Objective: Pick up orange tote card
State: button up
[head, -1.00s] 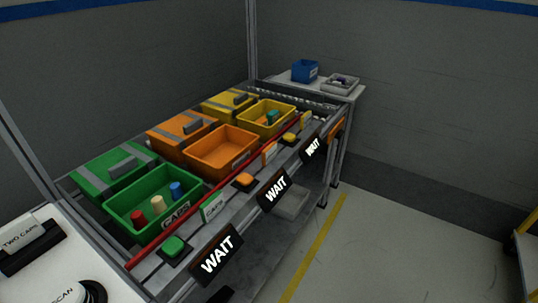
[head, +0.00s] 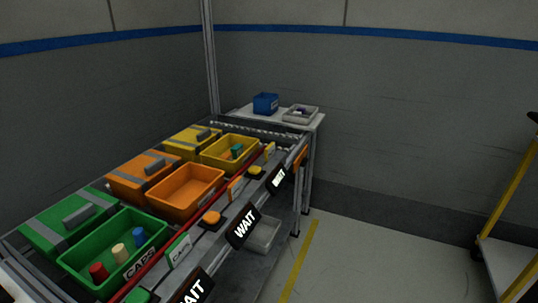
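A small orange card (head: 235,189) stands on the rack's front ledge, in front of the open orange tote (head: 187,193). The orange tote looks empty, and an orange lidded box (head: 144,176) sits behind it. An orange button (head: 211,218) lies on the ledge near the card. A green card (head: 179,250) stands before the green tote, and a yellow card (head: 269,151) before the yellow tote. My gripper is not in view.
The green tote (head: 72,265) holds red, cream and blue pegs. WAIT signs (head: 243,226) hang along the rack's front edge. A side table (head: 314,123) with a blue bin stands at the back. Open floor (head: 360,250) lies to the right, with a yellow-framed cart (head: 505,262) at the far right.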

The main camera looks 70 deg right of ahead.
aim_at(234, 188)
jog(key=z, duration=0.55)
jog(key=l+z, duration=0.2)
jog(key=z, duration=0.15)
jog(key=i+l+z, duration=0.15)
jog(key=z, duration=0.25)
jog(key=i+l+z, duration=0.15)
jog(key=z, duration=0.2)
